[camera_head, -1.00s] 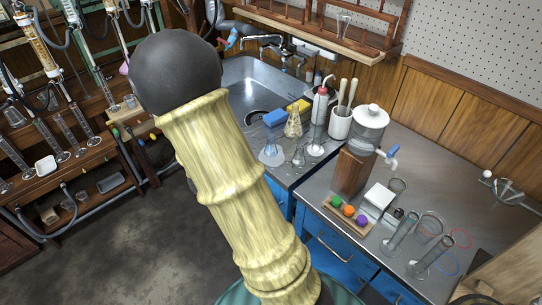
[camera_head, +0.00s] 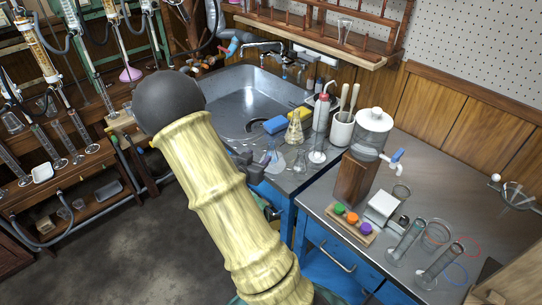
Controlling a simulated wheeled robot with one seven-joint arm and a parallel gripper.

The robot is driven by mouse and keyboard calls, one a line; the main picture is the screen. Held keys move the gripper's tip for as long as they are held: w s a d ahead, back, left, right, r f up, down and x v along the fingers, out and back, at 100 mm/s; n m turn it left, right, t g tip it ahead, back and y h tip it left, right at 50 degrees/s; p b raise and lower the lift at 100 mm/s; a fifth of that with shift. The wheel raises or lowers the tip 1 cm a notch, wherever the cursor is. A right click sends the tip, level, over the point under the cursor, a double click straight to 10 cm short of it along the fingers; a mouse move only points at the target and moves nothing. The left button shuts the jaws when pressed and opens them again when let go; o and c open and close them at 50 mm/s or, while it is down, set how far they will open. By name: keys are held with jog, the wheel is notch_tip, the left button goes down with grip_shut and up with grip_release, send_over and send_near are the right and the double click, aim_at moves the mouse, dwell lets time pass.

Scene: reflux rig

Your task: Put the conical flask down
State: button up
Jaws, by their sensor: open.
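A clear conical flask (camera_head: 273,161) stands upright on the steel counter beside the sink, near the counter's front edge. My gripper (camera_head: 259,162) is just left of this flask, dark grey and partly hidden behind my own arm. It is open, and I cannot tell whether its fingers still touch the glass. A second conical flask (camera_head: 294,130), yellowish, stands farther back on the counter near the sponges.
A small glass vessel (camera_head: 300,161), a cylinder (camera_head: 317,148) and a wash bottle (camera_head: 322,112) stand close on the right. The sink (camera_head: 235,95) lies behind left, with blue (camera_head: 276,124) and yellow (camera_head: 299,112) sponges at its edge. A water tank (camera_head: 372,130) stands farther right.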

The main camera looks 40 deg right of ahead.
aim_at(270, 145)
jog(key=x, duration=0.7)
jog(key=shift+d, duration=0.15)
jog(key=shift+w+d+f, duration=0.15)
jog(key=shift+w+d, duration=0.1)
jog(key=x, duration=0.5)
jog(key=shift+w+f, duration=0.15)
jog(key=shift+w, duration=0.15)
jog(key=shift+a, duration=0.1)
grip_shut()
